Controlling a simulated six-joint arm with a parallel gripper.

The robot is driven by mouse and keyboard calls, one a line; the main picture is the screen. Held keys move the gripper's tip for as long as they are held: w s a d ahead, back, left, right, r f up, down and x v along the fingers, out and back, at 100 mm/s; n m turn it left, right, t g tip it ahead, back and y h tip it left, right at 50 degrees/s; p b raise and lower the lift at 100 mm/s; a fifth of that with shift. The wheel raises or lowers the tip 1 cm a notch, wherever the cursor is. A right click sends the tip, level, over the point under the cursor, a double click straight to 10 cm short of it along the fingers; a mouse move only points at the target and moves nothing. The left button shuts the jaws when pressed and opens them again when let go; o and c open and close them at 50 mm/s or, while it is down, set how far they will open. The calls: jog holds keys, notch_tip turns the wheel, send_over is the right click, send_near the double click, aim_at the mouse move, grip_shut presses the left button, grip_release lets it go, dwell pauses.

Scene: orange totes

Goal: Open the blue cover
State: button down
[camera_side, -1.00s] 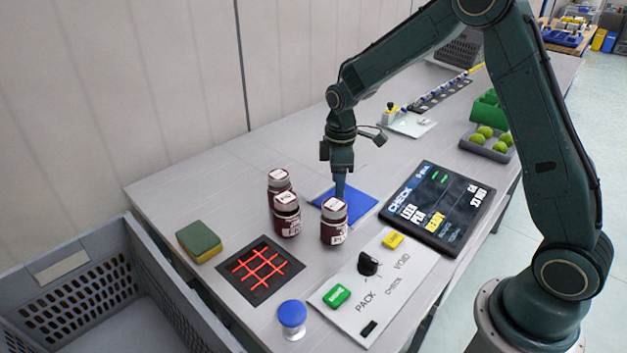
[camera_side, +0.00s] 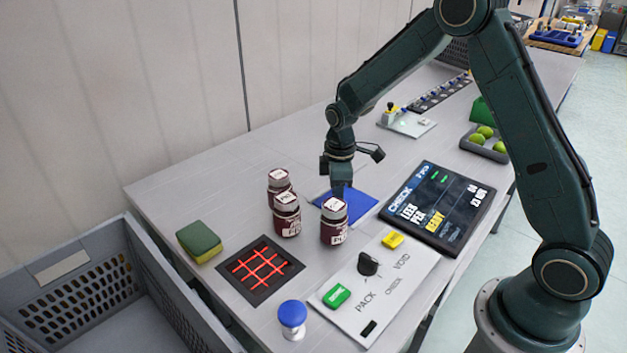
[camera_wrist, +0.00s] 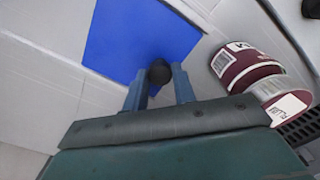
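The blue cover (camera_side: 362,207) is a flat square panel lying on the table in the side view, right of the jars. It also shows at the top of the wrist view (camera_wrist: 135,30). A round black knob (camera_wrist: 159,72) stands at its near edge in the wrist view. My gripper (camera_side: 341,192) points down at the cover, its fingertips low over it. In the wrist view its two blue-grey fingers (camera_wrist: 159,80) are apart, one on each side of the knob. Whether they touch the knob is unclear.
Several dark red jars (camera_side: 333,226) stand close left of the cover. A black display tablet (camera_side: 438,209) lies to its right. A white panel (camera_side: 375,292) with buttons is in front. A red-lined grid (camera_side: 262,268) and a sponge (camera_side: 199,241) lie left.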

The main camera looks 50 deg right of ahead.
jog(key=d, duration=1.1)
jog(key=shift+d, duration=0.15)
jog(key=c, duration=1.1)
grip_release()
jog(key=shift+r, duration=0.15)
notch_tip(320, 180, up, 14)
jog(key=shift+f, duration=0.2)
